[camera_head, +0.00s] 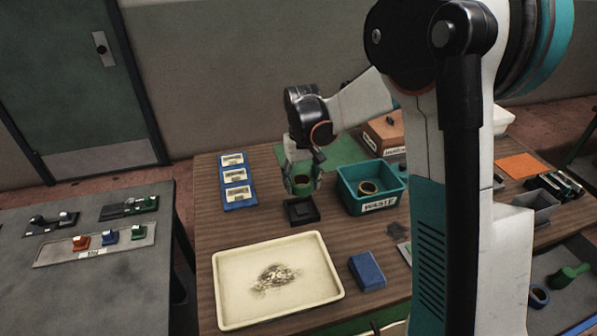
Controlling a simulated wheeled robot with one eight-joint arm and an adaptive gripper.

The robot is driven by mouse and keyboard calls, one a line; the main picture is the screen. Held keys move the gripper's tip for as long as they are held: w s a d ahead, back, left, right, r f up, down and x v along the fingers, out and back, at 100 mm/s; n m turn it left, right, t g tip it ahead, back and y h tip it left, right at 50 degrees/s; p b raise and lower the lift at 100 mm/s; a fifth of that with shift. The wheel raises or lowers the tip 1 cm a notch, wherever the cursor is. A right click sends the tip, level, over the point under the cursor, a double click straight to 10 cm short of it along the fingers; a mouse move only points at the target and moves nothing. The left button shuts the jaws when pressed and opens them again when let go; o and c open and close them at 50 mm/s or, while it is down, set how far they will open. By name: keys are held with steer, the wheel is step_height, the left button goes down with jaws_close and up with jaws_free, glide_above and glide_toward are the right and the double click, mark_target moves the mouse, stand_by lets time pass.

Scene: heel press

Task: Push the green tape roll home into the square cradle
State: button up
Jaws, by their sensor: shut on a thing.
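My gripper (303,178) is shut on the green tape roll (302,189) in the head view. The square cradle (301,213) is a black square block with a raised inner part, on the wooden table. The roll is just behind and above the cradle in the picture; I cannot tell whether they touch.
A teal bin labelled WASTE (388,198) stands right of the cradle with a tape roll (368,188) in it. A blue labelled board (237,180) lies left. A cream tray (224,284) and blue block (367,271) lie in front. My arm hides part of the table's right.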

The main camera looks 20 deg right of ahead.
steer(key=shift+f+b, duration=1.6)
steer(key=shift+f, duration=0.85)
steer(key=shift+f+b, duration=0.3)
steer(key=shift+f+b, duration=0.5)
steer(key=shift+f, duration=0.2)
steer(key=shift+f, duration=0.15)
steer(key=shift+f+b, duration=0.6)
steer(key=shift+f, duration=0.05)
steer(key=shift+f, duration=0.15)
stand_by(0.4)
steer(key=o, duration=1.2)
steer(key=shift+c, duration=0.2)
steer(key=o, duration=0.5)
